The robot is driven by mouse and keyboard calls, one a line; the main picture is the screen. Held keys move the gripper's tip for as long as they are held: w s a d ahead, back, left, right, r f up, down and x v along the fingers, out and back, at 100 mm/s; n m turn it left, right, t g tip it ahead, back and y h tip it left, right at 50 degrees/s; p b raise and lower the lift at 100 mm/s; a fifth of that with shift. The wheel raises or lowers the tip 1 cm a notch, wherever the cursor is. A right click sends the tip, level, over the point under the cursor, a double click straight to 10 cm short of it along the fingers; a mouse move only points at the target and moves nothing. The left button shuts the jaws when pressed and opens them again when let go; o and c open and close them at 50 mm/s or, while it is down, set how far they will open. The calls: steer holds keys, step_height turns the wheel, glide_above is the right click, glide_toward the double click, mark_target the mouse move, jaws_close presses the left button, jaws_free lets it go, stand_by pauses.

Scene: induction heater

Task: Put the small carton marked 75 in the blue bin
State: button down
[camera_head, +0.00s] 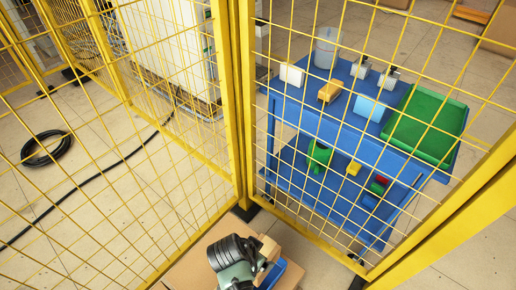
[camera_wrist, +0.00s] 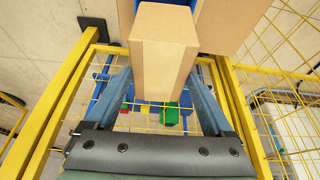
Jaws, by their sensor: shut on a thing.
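A small tan carton (camera_wrist: 163,50) is held between the fingers of my gripper (camera_wrist: 160,82) in the wrist view. In the head view the carton (camera_head: 268,247) shows at the tip of my gripper (camera_head: 260,262), near the bottom edge. No 75 mark can be read on it. In the wrist view a strip of blue (camera_wrist: 199,9) beside the carton looks like the bin's edge. The carton hides most of it.
The large cardboard box (camera_head: 190,262) stands inside a corner of yellow mesh fence (camera_head: 243,110). Beyond the fence is a blue trolley (camera_head: 345,140) with a green tray (camera_head: 428,125) and small parts. A black cable (camera_head: 95,172) lies on the floor at left.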

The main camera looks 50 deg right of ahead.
steer(key=shift+d+f+m, duration=0.15)
steer(key=shift+d+m, duration=0.1)
steer(key=shift+m, duration=0.05)
step_height(320, 180, down, 4)
steer(key=b, duration=0.5)
steer(key=shift+f, duration=0.25)
steer(key=shift+f+b, duration=1.15)
steer(key=shift+f, duration=0.7)
jaws_free()
steer(key=shift+a, duration=0.1)
steer(key=p+v, duration=0.4)
steer(key=v, duration=0.9)
steer(key=shift+w, duration=0.15)
